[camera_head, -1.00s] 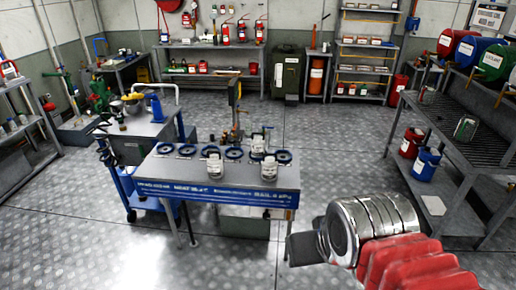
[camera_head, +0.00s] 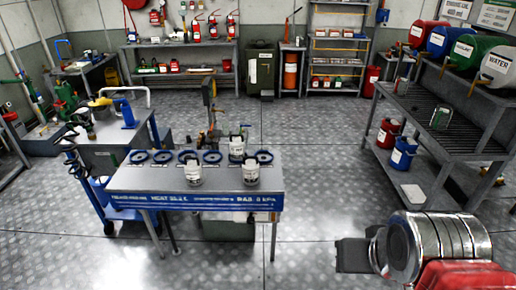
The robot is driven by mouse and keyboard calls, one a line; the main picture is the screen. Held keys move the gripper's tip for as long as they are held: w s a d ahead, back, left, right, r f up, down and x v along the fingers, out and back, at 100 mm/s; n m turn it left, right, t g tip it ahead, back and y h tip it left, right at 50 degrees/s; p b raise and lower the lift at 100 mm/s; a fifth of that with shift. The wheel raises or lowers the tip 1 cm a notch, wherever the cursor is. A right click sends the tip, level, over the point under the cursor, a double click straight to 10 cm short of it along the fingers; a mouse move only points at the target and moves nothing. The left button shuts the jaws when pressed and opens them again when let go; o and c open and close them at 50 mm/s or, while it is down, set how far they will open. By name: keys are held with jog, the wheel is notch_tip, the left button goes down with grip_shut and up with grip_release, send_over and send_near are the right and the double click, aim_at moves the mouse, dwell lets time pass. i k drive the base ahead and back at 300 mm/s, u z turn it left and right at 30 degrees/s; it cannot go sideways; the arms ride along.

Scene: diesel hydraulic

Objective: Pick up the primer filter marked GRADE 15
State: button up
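Three white canisters with dark markings stand upright on the grey table with a blue front edge (camera_head: 195,201). One canister (camera_head: 193,173) is front left, one (camera_head: 251,173) front right, and one (camera_head: 236,149) behind between them. Their labels are too small to read, so I cannot tell which is GRADE 15. My arm shows at the bottom right as a shiny metal cylinder and red ribbed cover. The dark grey part at its end seems to be my gripper (camera_head: 355,255); its fingers cannot be made out. It is right of the table, apart from the canisters.
Several blue rings (camera_head: 162,157) lie along the tabletop. A blue trolley (camera_head: 99,205) stands left of the table. A slatted rack (camera_head: 440,125) with red and blue buckets beneath is at right. Metal floor (camera_head: 320,175) between table and rack is clear.

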aim_at(236, 145)
jog(key=z, duration=0.75)
jog(key=i, duration=2.5)
jog(key=u, duration=1.55)
